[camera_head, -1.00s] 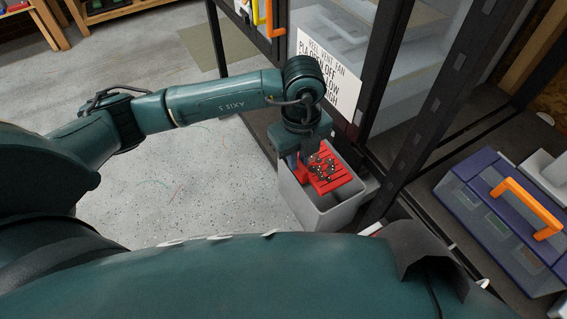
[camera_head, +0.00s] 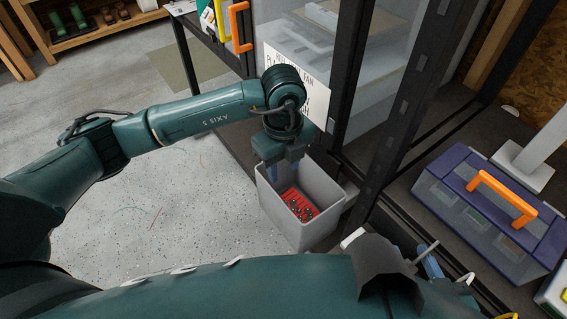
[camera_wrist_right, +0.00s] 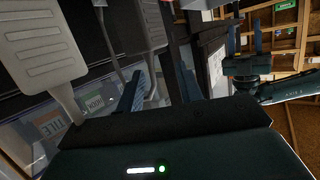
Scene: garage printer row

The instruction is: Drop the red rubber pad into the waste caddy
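The red rubber pad (camera_head: 300,206), with small dark bits on it, lies tilted down inside the grey waste caddy (camera_head: 322,232), below its rim. The caddy stands on the floor beside the dark frame. My left gripper (camera_head: 282,172) is over the caddy's back left part, pointing down, open and apart from the pad. Its spread blue fingers also show in the right wrist view (camera_wrist_right: 245,42). My right gripper (camera_head: 440,268) is at the lower right, partly hidden by my own body; its blue fingers stand apart and empty in its wrist view (camera_wrist_right: 160,90).
A clear organiser box with a purple lid and orange handle (camera_head: 500,195) stands on the dark shelf at the right. A glass-doored cabinet with a paper sign (camera_head: 300,85) rises behind the caddy.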

